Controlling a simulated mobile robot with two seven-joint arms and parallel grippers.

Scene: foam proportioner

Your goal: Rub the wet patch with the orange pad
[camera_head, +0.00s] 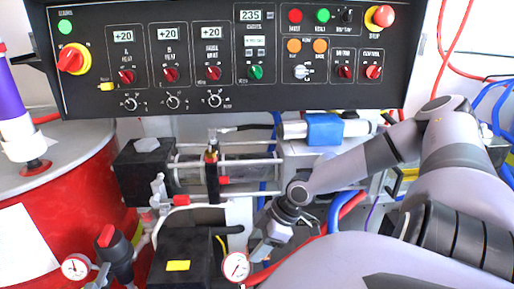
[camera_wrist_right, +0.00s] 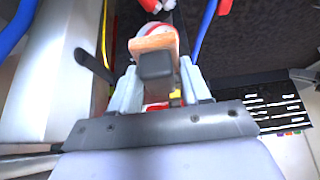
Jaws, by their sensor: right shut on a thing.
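My right gripper (camera_head: 264,246) reaches in from the right in the head view, low in front of the machine, close to a round pressure gauge (camera_head: 236,267). In the right wrist view my right gripper (camera_wrist_right: 158,66) is shut on the dark grey block of the orange pad (camera_wrist_right: 151,43). The pad's orange face edge shows just beyond the fingertips. The pad cannot be made out in the head view. I cannot make out the wet patch in either view. My left gripper is not in view.
A control panel (camera_head: 215,60) with knobs and buttons spans the top. A red drum (camera_head: 70,190) stands at the left, with another gauge (camera_head: 75,267) near it. A clear cylinder with metal rods (camera_head: 245,170) lies across the middle. Red and blue hoses run at the right.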

